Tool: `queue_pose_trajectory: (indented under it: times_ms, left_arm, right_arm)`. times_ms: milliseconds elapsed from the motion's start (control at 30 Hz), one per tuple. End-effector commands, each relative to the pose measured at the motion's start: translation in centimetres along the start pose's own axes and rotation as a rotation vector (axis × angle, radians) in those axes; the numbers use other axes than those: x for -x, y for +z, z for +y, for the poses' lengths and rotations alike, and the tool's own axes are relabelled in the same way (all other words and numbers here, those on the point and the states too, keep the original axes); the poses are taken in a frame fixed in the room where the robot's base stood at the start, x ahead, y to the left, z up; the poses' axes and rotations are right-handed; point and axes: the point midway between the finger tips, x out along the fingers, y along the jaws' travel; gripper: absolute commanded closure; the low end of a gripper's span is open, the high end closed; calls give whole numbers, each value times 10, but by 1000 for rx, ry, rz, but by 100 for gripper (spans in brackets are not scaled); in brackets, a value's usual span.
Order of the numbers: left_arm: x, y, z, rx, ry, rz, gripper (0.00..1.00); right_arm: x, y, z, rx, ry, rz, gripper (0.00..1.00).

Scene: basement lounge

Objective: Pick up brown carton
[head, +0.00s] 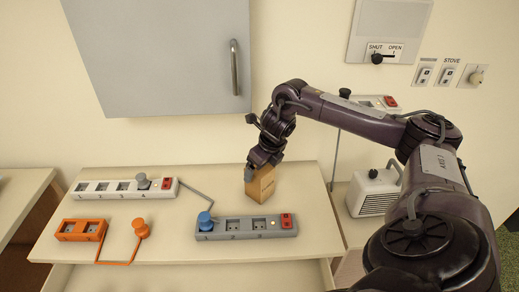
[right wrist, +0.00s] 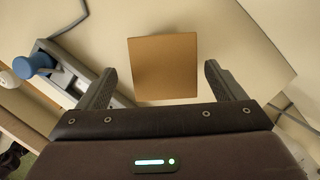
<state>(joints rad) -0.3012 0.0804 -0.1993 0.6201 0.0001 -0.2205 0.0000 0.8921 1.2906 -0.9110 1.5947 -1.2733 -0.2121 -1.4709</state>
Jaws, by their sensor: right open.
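The brown carton (head: 261,186) stands on the table behind the grey power strip in the head view. My right gripper (head: 254,172) is at the carton's upper left side there, and partly covers it. In the right wrist view the carton's top (right wrist: 163,66) lies between and beyond the two open fingers of the right gripper (right wrist: 158,85). A gap shows between the carton and each finger. My left gripper is not in view.
On the table (head: 318,230) are a grey power strip (head: 248,228) with a blue plug (head: 206,221), a white strip (head: 124,188) and an orange socket block (head: 81,230) with an orange plug (head: 141,228). A white heater-like box (head: 374,194) stands at the right. A grey cabinet (head: 160,55) hangs above.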

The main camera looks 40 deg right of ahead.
Motion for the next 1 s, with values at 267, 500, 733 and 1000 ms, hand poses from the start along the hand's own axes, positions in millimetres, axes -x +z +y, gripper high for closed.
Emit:
queue_pose_trajectory:
  times_ms: [267,500,733,1000]
  left_arm:
    - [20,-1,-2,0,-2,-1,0]
    - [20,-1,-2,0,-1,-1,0]
    - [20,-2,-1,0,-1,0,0]
    - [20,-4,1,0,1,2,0]
  right_arm:
    - [-38,0,-3,-1,0,1,11]
    - [-49,0,-3,0,-1,-1,11]
    - [-49,0,-3,0,-1,-1,27]
    - [-49,0,-3,0,-1,-1,61]
